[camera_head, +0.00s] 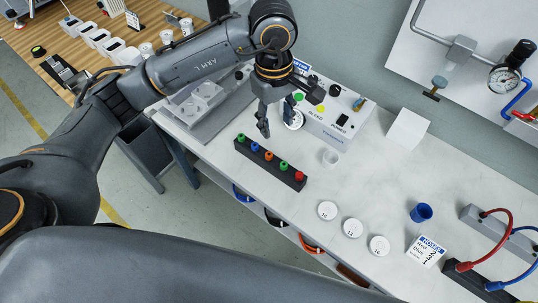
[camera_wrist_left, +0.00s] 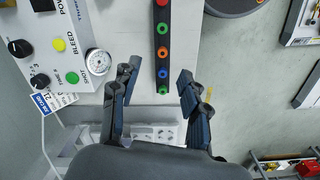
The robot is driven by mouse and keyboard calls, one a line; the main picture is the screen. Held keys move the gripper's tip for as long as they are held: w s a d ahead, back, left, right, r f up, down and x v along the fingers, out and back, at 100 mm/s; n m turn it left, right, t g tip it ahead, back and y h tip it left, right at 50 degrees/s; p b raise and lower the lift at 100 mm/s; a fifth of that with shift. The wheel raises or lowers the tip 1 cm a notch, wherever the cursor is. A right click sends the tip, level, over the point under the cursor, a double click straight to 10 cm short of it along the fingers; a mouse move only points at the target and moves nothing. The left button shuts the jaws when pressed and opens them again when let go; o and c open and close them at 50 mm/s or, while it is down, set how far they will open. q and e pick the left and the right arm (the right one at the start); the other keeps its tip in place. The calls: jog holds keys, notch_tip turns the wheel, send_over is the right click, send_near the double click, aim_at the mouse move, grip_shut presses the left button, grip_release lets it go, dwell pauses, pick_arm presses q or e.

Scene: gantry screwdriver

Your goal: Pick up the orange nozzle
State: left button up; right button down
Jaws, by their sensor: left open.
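The orange nozzle (camera_head: 269,156) sits in the middle of a row of small coloured nozzles in a black rack (camera_head: 246,151) on the white bench. It also shows in the left wrist view (camera_wrist_left: 162,52), between a blue and a green one. My left gripper (camera_head: 277,122) is open and empty, pointing down above the bench by the rack's far side. In the left wrist view the fingers of this gripper (camera_wrist_left: 157,75) stand apart on either side of the rack's line, with the orange nozzle beyond the fingertips. My right gripper is not in view.
A control box (camera_head: 335,123) with knobs and a gauge stands behind the rack. White lids (camera_head: 327,210) and a blue cup (camera_head: 421,212) are to the right. Red and blue hoses (camera_head: 484,237) lie farther right. The bench's front edge is close to the rack.

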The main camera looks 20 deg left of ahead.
pick_arm(q)
jog(key=b, duration=0.4)
send_over(269, 154)
jog(key=shift+y, duration=0.3)
jog(key=f, duration=0.7)
jog(key=shift+w+d+f, duration=0.1)
jog(key=shift+d+f, duration=0.15)
jog(key=shift+a+f+b, duration=0.15)
jog(key=shift+f+b, duration=0.4)
jog(key=shift+f, duration=1)
jog(key=shift+a+f+b, duration=0.1)
jog(key=shift+f+b, duration=0.45)
jog(key=shift+f, duration=0.95)
jog(key=c, duration=0.8)
